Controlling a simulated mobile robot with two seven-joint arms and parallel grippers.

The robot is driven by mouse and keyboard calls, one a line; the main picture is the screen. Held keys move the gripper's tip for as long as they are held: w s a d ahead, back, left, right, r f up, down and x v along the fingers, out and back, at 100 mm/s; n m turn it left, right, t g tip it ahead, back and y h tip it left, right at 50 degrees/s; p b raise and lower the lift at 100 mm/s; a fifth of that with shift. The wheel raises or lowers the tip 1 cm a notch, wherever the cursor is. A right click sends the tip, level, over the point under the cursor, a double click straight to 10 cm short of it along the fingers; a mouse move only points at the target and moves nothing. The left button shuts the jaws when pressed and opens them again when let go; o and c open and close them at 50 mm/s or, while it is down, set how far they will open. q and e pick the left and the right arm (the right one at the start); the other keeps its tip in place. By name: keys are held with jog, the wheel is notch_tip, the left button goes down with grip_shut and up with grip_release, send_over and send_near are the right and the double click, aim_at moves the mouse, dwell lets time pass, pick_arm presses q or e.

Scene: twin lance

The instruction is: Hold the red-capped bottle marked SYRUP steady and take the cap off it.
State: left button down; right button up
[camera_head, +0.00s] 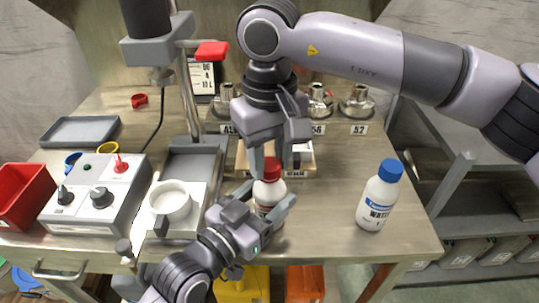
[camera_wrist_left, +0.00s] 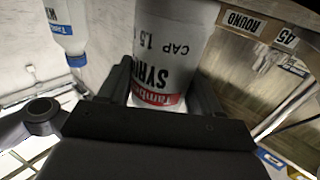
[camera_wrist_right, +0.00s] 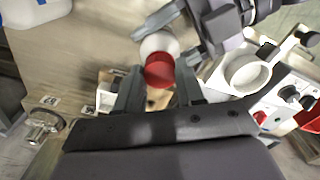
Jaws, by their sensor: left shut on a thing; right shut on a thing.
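The SYRUP bottle (camera_head: 268,196) is white with a red cap (camera_head: 271,168) and stands upright near the table's front. Its label, upside down, fills the middle of the left wrist view (camera_wrist_left: 172,60). My left gripper (camera_head: 262,212) is shut around the bottle's body from the lower left. My right gripper (camera_head: 268,160) points down from above with its fingers at the cap. In the right wrist view the red cap (camera_wrist_right: 160,70) lies between the right fingertips, and the white bottle shows beyond it. The cap appears to sit on the bottle; any gap is too small to tell.
A blue-capped WATER bottle (camera_head: 379,196) stands to the right. A control box (camera_head: 96,196) and a press with a white round cup (camera_head: 170,201) are at left. Metal fittings (camera_head: 357,102) stand at the back. The table between the two bottles is clear.

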jog(key=n, duration=0.7)
jog(key=o, duration=1.2)
jog(key=shift+c, duration=0.2)
